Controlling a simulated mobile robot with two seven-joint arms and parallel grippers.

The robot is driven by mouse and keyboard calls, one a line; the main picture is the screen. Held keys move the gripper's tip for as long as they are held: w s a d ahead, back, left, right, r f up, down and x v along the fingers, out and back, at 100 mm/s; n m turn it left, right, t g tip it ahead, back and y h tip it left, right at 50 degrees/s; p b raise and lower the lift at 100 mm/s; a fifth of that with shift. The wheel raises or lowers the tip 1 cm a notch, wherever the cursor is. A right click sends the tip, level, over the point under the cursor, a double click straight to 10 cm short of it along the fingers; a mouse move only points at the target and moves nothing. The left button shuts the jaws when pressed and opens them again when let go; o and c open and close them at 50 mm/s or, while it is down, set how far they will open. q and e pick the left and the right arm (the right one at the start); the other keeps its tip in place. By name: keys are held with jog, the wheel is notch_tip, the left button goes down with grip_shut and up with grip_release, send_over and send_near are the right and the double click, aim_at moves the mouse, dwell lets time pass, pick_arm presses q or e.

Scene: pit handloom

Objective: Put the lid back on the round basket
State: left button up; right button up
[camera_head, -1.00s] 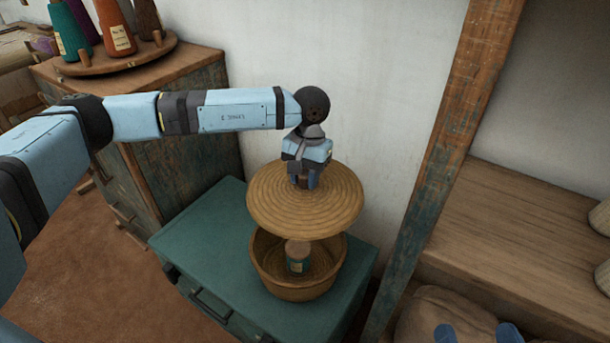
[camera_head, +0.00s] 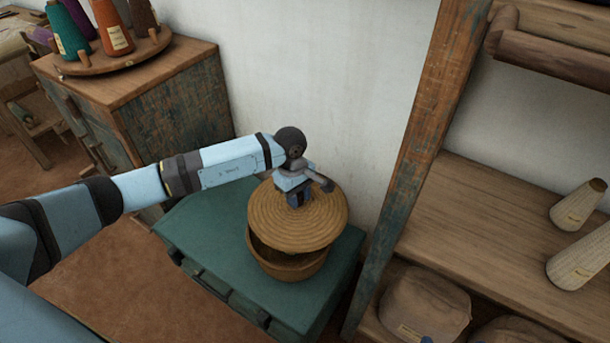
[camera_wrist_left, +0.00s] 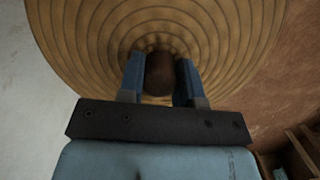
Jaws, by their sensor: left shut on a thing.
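The round woven lid (camera_head: 285,221) is over the round basket (camera_head: 285,264) in the head view. A dark gap shows between lid and basket rim at the front left, so the lid is not flush there. My left gripper (camera_head: 300,202) is above the lid's middle. In the left wrist view its two blue fingers (camera_wrist_left: 160,82) are shut on the lid's dark brown knob (camera_wrist_left: 160,72), with the coiled lid (camera_wrist_left: 75,45) filling much of the picture. My right gripper is not in view.
The basket stands on a green chest (camera_head: 205,235) by the white wall. A wooden cabinet (camera_head: 175,95) with thread cones on a round board is at the left. A wooden post (camera_head: 425,130) and a shelf (camera_head: 490,230) with pale cones are to the right.

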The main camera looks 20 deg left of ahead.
pick_arm(q)
jog(key=s+a+f+n, duration=0.1)
jog(key=a+f+n+p, duration=0.1)
jog(key=n, duration=0.1)
jog(key=shift+s+f+t, duration=0.15)
jog(key=shift+s+t, duration=0.15)
jog(key=shift+s, duration=0.05)
jog(key=shift+f+b, duration=1.7)
jog(key=shift+f, duration=0.95)
jog(key=shift+f+b, duration=0.3)
jog(key=shift+f, duration=0.15)
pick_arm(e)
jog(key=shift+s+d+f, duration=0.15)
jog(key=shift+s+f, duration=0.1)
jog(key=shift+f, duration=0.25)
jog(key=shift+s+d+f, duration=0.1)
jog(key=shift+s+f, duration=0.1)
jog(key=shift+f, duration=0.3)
pick_arm(q)
jog(key=shift+f+b, duration=0.2)
jog(key=shift+b, duration=0.3)
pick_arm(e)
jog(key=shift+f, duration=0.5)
pick_arm(q)
jog(key=o, duration=1.5)
